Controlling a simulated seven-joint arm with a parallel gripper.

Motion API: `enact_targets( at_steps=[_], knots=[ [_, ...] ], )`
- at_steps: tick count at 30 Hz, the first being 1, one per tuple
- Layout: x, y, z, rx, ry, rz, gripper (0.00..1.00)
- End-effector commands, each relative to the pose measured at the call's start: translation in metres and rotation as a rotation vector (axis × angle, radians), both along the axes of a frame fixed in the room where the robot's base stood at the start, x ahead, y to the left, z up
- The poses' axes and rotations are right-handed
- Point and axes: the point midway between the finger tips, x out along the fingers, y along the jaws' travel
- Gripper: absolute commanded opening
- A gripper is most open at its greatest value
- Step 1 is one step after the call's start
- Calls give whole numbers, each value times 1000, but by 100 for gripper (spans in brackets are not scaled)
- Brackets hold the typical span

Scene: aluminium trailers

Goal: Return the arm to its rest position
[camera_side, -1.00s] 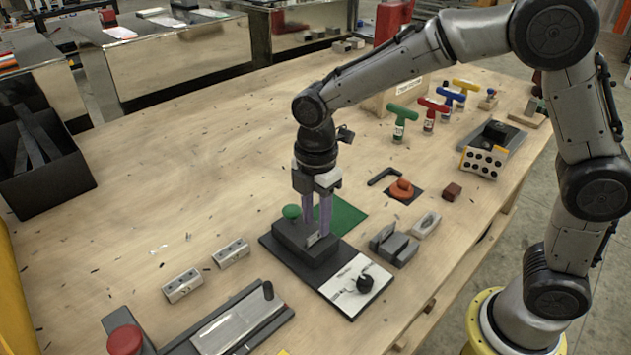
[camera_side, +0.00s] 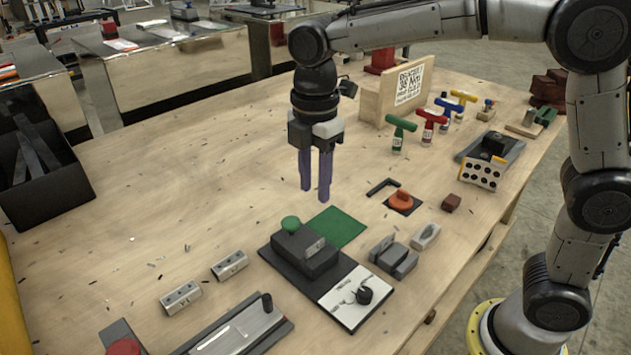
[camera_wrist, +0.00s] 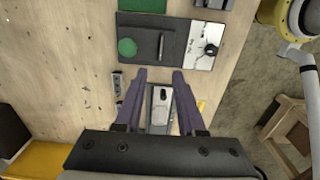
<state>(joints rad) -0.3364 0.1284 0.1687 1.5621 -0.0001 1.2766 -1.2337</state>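My gripper (camera_side: 315,194) hangs above the wooden table, its two purple fingers pointing down and apart with nothing between them. It also shows in the wrist view (camera_wrist: 159,74), open and empty. Below it in the side view is a dark block fixture with a green knob (camera_side: 290,223) and a white panel with a black dial (camera_side: 364,294). The fixture stands clear of my fingers. In the wrist view the green knob (camera_wrist: 127,47) and the black dial (camera_wrist: 210,49) lie beyond my fingertips.
T-handled tools (camera_side: 399,130) stand in a row before a wooden sign board (camera_side: 390,98). An orange knob (camera_side: 401,198), grey blocks (camera_side: 394,256) and silver blocks (camera_side: 229,265) lie around the fixture. A black bin (camera_side: 45,180) is at left. The table's left middle is mostly clear.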

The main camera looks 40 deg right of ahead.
Motion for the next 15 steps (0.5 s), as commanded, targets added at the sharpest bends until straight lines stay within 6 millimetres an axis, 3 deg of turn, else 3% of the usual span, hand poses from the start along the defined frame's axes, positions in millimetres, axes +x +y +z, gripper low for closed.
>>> enact_targets(
  at_steps=[4, 7, 11, 15],
  knots=[
    [0, -13, 19, 15, -46, -32, 39],
    [-16, -34, 43, 30, -100, -73, 39],
    [-55, -67, 67, 56, -184, -195, 39],
    [-103, -96, 73, 97, -270, -426, 39]
  ],
)
